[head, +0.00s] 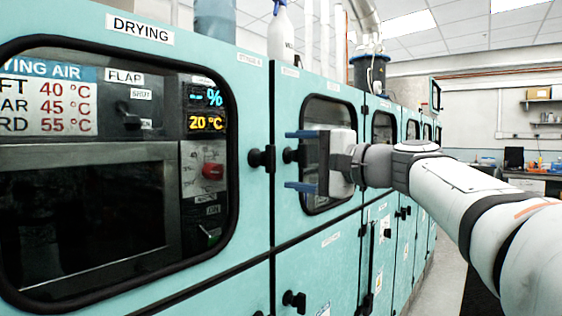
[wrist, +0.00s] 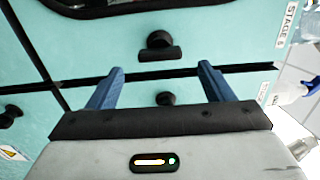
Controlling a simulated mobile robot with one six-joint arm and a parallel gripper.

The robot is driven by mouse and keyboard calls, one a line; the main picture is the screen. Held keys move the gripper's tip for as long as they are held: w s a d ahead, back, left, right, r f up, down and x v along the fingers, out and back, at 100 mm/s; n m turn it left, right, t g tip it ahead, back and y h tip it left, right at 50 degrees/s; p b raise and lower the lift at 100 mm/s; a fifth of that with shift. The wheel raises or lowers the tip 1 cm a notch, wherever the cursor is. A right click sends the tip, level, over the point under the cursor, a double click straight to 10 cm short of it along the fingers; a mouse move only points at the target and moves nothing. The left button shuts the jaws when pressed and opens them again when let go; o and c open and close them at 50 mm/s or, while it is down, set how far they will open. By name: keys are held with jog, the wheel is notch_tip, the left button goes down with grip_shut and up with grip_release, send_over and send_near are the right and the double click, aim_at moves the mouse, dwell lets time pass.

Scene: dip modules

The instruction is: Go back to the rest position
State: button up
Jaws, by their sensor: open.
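My gripper (head: 292,160) is open and empty in the head view, its two blue fingers pointing left across the front of the teal cabinets. In the wrist view my gripper (wrist: 160,80) shows both blue fingers spread apart, with a black knob (wrist: 165,99) seen between them and another black knob (wrist: 159,45) beyond. I cannot tell how far the fingertips are from the panel. My arm reaches in from the right in the head view.
The drying module (head: 140,255) fills the left, with a dark window (head: 80,215), a red knob (head: 213,171) and a display reading 20 °C (head: 207,123). Further teal modules (head: 383,215) recede rightward. A white bottle (head: 281,38) stands on top. Open floor (head: 440,275) lies right of the cabinets.

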jog(key=shift+s+d, duration=0.4)
jog(key=shift+d, duration=0.15)
jog(key=shift+f, duration=0.1)
jog(key=s+d+f+n+g+h+p, duration=0.25)
jog(key=s+f+h+p, duration=0.3)
jog(key=f, duration=0.45)
jog(key=s+d+f+n+g+h+p, duration=0.2)
jog(key=s+f+g+h+p, duration=0.2)
jog(key=s+f+p, duration=0.5)
jog(key=s+d+f+n+g+h+p, duration=0.2)
jog(key=s+d+f+n+h, duration=0.1)
jog(key=s+d+f, duration=0.3)
notch_tip(320, 180, down, 2)
jog(key=shift+s+d+f+h, duration=0.15)
jog(key=shift+s+h, duration=0.4)
jog(key=shift+h, duration=0.3)
